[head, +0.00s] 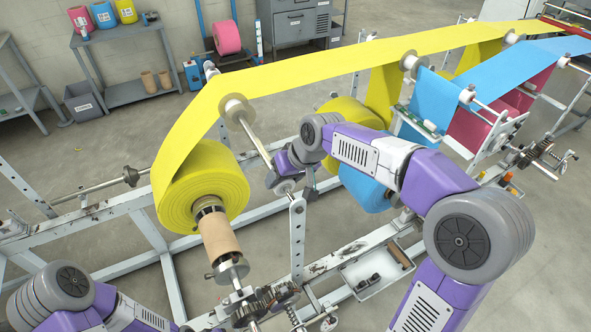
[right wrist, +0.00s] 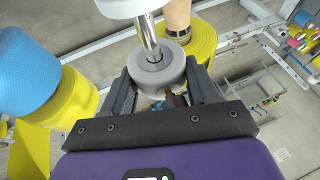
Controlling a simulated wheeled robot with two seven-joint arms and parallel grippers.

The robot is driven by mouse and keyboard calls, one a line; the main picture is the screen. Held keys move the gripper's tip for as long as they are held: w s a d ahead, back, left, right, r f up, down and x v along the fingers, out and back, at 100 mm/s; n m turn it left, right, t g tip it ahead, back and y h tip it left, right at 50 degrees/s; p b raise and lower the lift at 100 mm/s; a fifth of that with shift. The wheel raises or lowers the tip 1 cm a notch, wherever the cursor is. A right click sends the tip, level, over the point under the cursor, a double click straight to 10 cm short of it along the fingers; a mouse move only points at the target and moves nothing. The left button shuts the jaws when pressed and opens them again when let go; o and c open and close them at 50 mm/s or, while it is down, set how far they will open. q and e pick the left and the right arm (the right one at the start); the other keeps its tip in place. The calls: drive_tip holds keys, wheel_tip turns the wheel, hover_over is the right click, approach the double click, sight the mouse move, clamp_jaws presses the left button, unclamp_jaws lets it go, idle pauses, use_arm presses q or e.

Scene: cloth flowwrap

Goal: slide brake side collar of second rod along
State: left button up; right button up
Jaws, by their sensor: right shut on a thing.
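My right gripper (head: 284,181) is in the middle of the head view, at the near end of a thin metal rod (head: 254,143). In the right wrist view its two dark fingers (right wrist: 160,93) are shut on a grey round collar (right wrist: 172,76), one finger on each side. The collar sits around a shiny metal rod (right wrist: 149,37), with a white flange (right wrist: 124,6) farther along it. In the head view my arm and fingers partly hide the collar. My left arm shows at the lower left; its gripper is out of view.
A large yellow roll (head: 226,173) with a cardboard core (head: 220,236) is left of my right gripper. Gears (head: 262,302) and an upright perforated post (head: 297,240) stand close by. A blue roll (head: 364,192) lies behind my right arm. Yellow web (head: 300,72) runs above.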

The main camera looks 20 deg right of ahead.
drive_tip(key=shift+s+f, duration=0.15)
drive_tip(key=shift+f, duration=0.05)
drive_tip(key=o, duration=1.5)
drive_tip(key=shift+r, duration=0.1)
drive_tip(key=p+v, duration=0.1)
drive_tip(key=v, duration=0.6)
drive_tip(key=shift+r, duration=0.25)
